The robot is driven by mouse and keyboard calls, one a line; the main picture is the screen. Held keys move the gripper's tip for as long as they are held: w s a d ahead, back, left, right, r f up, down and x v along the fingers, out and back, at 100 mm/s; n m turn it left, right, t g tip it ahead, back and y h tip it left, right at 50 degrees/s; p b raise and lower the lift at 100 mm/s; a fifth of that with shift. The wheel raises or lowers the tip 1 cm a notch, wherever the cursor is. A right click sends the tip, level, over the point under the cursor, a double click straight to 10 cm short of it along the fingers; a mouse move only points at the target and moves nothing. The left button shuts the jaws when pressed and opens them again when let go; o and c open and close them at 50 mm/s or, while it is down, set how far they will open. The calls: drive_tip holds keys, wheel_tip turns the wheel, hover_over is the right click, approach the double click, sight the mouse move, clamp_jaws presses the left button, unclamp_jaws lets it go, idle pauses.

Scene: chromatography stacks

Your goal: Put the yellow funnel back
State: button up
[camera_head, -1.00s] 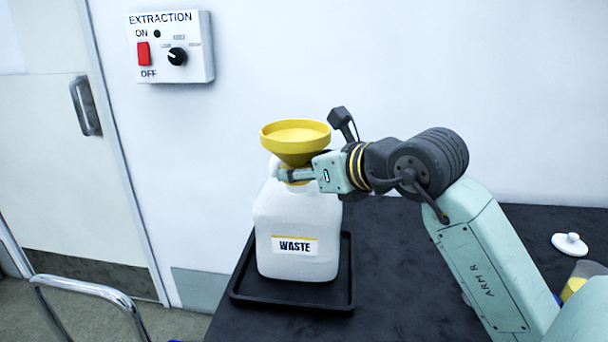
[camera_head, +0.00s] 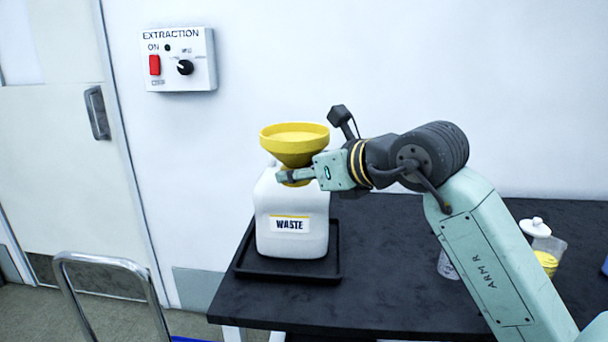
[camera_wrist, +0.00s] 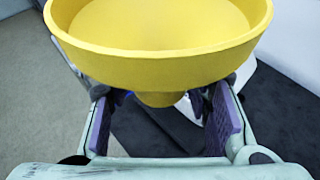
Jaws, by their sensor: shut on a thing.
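The yellow funnel (camera_head: 295,146) is upright with its wide cone on top. My gripper (camera_head: 294,178) is shut on its narrow lower part. The funnel appears in front of the top of the white jug labelled WASTE (camera_head: 290,245). My fingers and the funnel hide the jug's neck, and I cannot tell whether the stem touches it. In the wrist view the funnel's cone (camera_wrist: 160,45) fills the upper middle, and my gripper's purple pads (camera_wrist: 160,120) are on either side of its stem.
The jug stands in a black tray (camera_head: 290,277) at the left end of the dark table (camera_head: 390,290). A lidded clear jar with yellow contents (camera_head: 546,258) stands at the right. A metal rail (camera_head: 105,262) is at the lower left. An extraction switch box (camera_head: 180,60) is on the wall.

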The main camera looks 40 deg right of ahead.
sight(302, 166)
drive_tip(key=shift+s+a+r, duration=0.1)
drive_tip(key=shift+s+a, duration=0.05)
drive_tip(key=shift+s, duration=0.05)
drive_tip(key=shift+r+p, duration=0.5)
drive_tip(key=shift+r, duration=0.9)
